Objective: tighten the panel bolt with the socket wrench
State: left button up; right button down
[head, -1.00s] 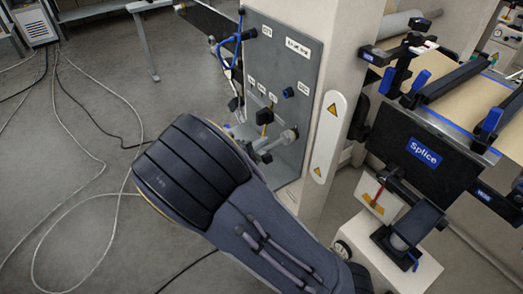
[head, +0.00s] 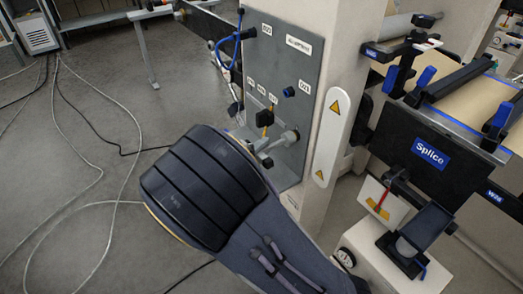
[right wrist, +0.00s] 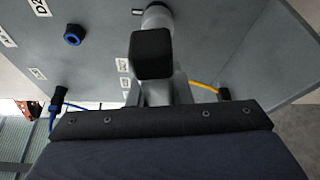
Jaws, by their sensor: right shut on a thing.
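The grey panel (head: 290,75) stands on the machine's pale column; it also fills the top of the right wrist view (right wrist: 100,60). My right gripper (head: 263,148) is at the panel's lower part, mostly hidden behind my own dark wrist. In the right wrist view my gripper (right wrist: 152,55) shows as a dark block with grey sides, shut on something. A silver round part (head: 290,136), seemingly the socket wrench's head, is right at the panel face; it also shows in the right wrist view (right wrist: 157,17). The bolt under it cannot be made out. My left gripper is not in view.
A blue ring fitting (head: 289,92) sits above. The black Splice unit (head: 425,155) stands at right. Cables (head: 100,170) lie on the open floor at left.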

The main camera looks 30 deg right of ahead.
jog(key=m+b, duration=0.2)
jog(key=b, duration=0.1)
jog(key=shift+r+h+b, duration=0.1)
jog(key=shift+h+b, duration=0.2)
jog(key=shift+b, duration=0.1)
